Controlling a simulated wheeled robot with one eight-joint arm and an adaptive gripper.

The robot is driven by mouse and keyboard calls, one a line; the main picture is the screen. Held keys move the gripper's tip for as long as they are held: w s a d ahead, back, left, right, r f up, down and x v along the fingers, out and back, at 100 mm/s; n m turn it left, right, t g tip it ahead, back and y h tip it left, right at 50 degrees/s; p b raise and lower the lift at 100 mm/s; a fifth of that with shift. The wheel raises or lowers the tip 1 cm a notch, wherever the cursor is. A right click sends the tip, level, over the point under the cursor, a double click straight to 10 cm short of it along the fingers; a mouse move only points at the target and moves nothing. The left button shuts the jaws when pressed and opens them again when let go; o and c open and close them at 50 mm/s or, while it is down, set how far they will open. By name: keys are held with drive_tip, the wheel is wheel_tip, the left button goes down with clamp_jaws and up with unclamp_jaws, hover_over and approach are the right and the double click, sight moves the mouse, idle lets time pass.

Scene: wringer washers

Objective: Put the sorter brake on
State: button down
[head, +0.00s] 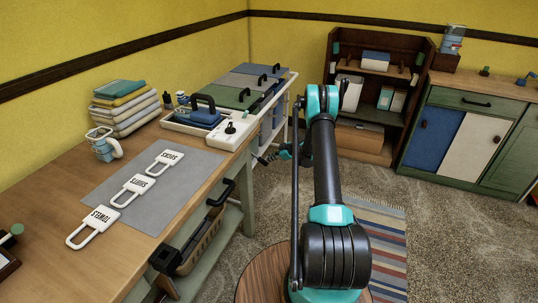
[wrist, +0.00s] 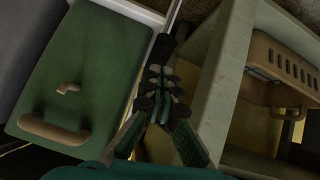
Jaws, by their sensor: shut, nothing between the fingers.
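The laundry sorter stands past the far end of the table, with a white frame (head: 293,76) and green (head: 226,97), grey and blue lids with dark handles. In the wrist view its green lid (wrist: 75,65) fills the left side. My gripper (head: 262,160) is low beside the sorter's near right side. In the wrist view my gripper (wrist: 162,75) is shut and empty. A black grip on a thin metal rod (wrist: 165,46) lies just beyond its fingertips; I cannot tell whether they touch or whether this is the brake lever.
The wooden table (head: 60,185) holds label tags (head: 130,188), folded towels (head: 125,105) and a white tray. Its shelf with a basket (wrist: 285,70) is close on the gripper's right in the wrist view. A bookcase (head: 345,60) and cabinet (head: 470,130) stand behind; carpet lies between.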

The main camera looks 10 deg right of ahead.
sight(266, 164)
drive_tip(key=shift+a+f, duration=0.2)
drive_tip(key=shift+f, duration=1.25)
drive_tip(key=shift+a+f, duration=0.1)
drive_tip(key=shift+f, duration=0.2)
drive_tip(key=shift+a+f, duration=0.15)
